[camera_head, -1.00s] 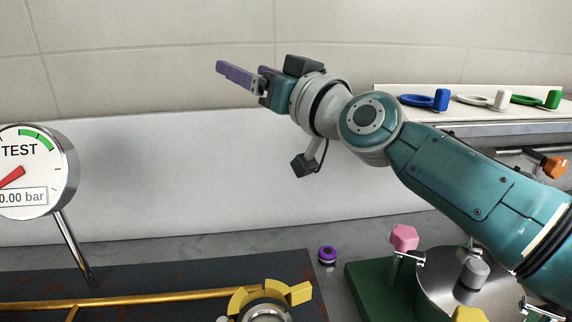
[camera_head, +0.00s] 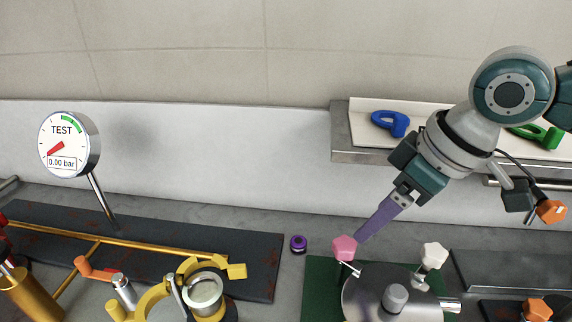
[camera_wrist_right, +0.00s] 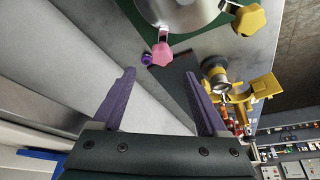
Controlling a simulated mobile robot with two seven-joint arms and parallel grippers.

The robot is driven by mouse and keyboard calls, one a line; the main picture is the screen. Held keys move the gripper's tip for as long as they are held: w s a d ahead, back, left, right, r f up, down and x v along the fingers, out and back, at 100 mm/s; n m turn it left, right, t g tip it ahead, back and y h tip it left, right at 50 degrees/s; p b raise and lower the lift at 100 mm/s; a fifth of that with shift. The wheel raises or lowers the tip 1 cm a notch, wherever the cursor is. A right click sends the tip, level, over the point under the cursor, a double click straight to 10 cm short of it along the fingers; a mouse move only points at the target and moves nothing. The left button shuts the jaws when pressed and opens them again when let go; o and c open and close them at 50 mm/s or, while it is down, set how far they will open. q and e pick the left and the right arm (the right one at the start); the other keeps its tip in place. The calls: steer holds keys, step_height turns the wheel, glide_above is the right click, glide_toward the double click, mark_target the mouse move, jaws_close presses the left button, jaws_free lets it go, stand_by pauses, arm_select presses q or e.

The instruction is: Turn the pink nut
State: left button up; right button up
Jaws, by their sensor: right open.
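The pink nut (camera_head: 344,248) is a knob on a thin stem at the left edge of a round steel lid (camera_head: 360,300) on a green base. It also shows in the right wrist view (camera_wrist_right: 162,54), ahead of the fingers. My right gripper (camera_head: 364,236) points down and left, with its purple fingertips just to the right of the nut in the head view. In the right wrist view my right gripper (camera_wrist_right: 165,100) is open and empty, and the nut is beyond the fingertips, apart from them. My left gripper is out of view.
A white knob (camera_head: 434,256) stands at the lid's right and a yellow knob (camera_wrist_right: 249,20) shows in the wrist view. A purple ring-like part (camera_head: 298,243) lies left of the nut. A yellow clamp (camera_head: 205,290) and a gauge (camera_head: 66,146) are further left. A shelf (camera_head: 352,140) holds coloured handles.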

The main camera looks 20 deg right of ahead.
mark_target(346, 244)
steer(key=x, duration=0.4)
steer(key=b+x, duration=0.1)
steer(key=x, duration=0.3)
steer(key=shift+w+a+f, duration=0.25)
steer(key=shift+a+f, duration=0.05)
steer(key=shift+c, duration=0.3)
jaws_close()
steer(key=shift+s+r+m+p, duration=0.1)
steer(key=shift+r+m+p, duration=0.25)
steer(key=shift+p, duration=0.45)
steer(key=shift+a+f+m+p, duration=0.1)
steer(key=shift+f+m+p, duration=0.05)
steer(key=shift+m+p, duration=0.15)
steer(key=shift+f, duration=0.1)
steer(key=shift+f+h, duration=0.1)
steer(key=shift+h, duration=0.2)
